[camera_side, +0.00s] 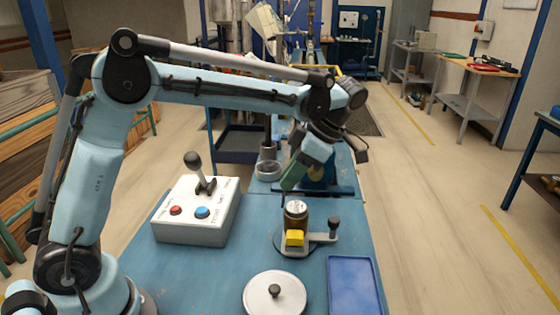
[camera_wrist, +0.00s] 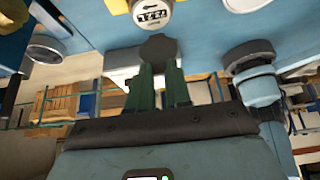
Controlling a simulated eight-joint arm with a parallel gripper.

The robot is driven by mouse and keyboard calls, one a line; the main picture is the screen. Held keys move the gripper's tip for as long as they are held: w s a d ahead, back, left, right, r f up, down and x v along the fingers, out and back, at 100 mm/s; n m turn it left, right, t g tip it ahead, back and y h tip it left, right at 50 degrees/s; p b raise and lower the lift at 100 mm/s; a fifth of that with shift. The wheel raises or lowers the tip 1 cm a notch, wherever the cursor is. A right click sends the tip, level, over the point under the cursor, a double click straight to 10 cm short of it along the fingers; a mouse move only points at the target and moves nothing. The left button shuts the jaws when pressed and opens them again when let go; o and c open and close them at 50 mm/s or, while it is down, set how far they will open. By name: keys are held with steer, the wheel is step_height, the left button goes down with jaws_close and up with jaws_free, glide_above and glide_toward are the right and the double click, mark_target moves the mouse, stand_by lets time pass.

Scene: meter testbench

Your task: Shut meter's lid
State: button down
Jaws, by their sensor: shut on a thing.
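The meter (camera_side: 296,212) stands upright on the blue bench, a short brown cylinder with a white face. In the wrist view its dial face (camera_wrist: 153,14) is at the top edge and shows digits. My gripper (camera_side: 292,183) is above and just behind the meter. I cannot tell whether that piece belongs to the meter's lid. A round pale lid-like disc (camera_side: 262,294) with a dark knob lies at the bench front, apart from the gripper.
A white control box (camera_side: 196,214) with a lever and two buttons stands left. A blue tray (camera_side: 378,297) lies front right.

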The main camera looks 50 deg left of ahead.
stand_by(0.4)
steer(key=c, duration=1)
jaws_free()
steer(key=shift+c, duration=0.2)
steer(key=v, duration=1.2)
steer(key=shift+w, duration=0.1)
